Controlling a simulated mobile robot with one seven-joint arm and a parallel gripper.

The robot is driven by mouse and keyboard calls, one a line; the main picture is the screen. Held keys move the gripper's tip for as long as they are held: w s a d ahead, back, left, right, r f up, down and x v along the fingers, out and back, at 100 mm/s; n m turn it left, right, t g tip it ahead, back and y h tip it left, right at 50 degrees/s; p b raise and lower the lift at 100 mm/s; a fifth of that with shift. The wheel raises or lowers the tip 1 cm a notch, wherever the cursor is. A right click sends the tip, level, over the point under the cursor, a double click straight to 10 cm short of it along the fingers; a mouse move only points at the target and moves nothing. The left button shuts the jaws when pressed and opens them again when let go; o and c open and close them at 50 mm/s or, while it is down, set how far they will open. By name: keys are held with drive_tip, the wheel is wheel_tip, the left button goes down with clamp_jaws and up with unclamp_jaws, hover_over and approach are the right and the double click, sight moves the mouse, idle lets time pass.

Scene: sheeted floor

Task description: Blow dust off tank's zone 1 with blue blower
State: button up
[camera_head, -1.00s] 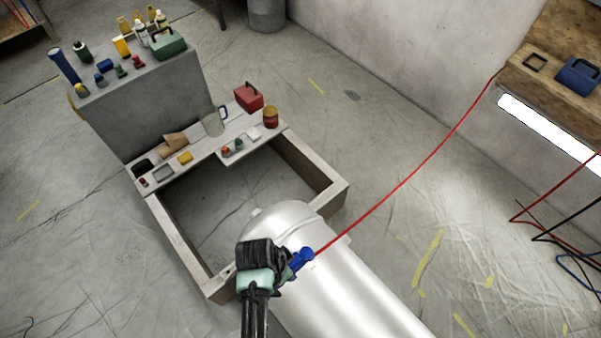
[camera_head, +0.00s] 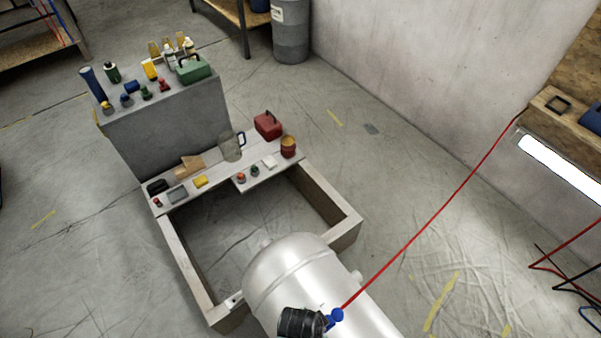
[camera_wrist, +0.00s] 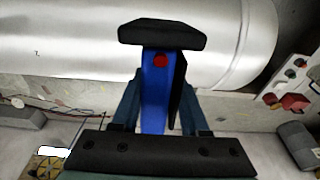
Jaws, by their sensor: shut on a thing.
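The tank (camera_head: 290,268) is a shiny silver cylinder with a rounded end, lying beside the wooden frame in the head view. It also fills the top of the wrist view (camera_wrist: 90,35). A small dark mark shows on its side in the wrist view, too small to read surely. My gripper (camera_head: 318,322) is over the tank near the bottom of the head view. In the wrist view my gripper (camera_wrist: 158,88) is shut on the blue blower (camera_wrist: 154,100), which has a red spot and a black top. The blower's blue end (camera_head: 335,317) shows beside my gripper. No dust is discernible.
A taut red hose (camera_head: 432,234) runs from the blower to the wooden bench (camera_head: 550,105) at the right wall. The wooden frame (camera_head: 186,262) has a shelf with small items. A grey block (camera_head: 170,130) behind carries bottles and a green box. Floor right of the tank is open.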

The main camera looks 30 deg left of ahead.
drive_tip(key=s+d+p, duration=0.1)
drive_tip(key=s+d, duration=0.1)
drive_tip(key=d, duration=0.4)
drive_tip(key=s+d+p, duration=0.1)
drive_tip(key=s+d, duration=0.1)
drive_tip(key=d, duration=0.5)
drive_tip(key=shift+s+p, duration=0.3)
drive_tip(key=shift+p, duration=0.1)
drive_tip(key=shift+o, duration=0.7)
clamp_jaws()
drive_tip(key=shift+a, duration=0.15)
drive_tip(key=w+a+b, duration=0.2)
drive_tip(key=w+a, duration=0.1)
drive_tip(key=a, duration=0.7)
drive_tip(key=w+a+b, duration=0.2)
drive_tip(key=w+a, duration=0.2)
drive_tip(key=a, duration=0.6)
drive_tip(key=shift+w+a, duration=0.2)
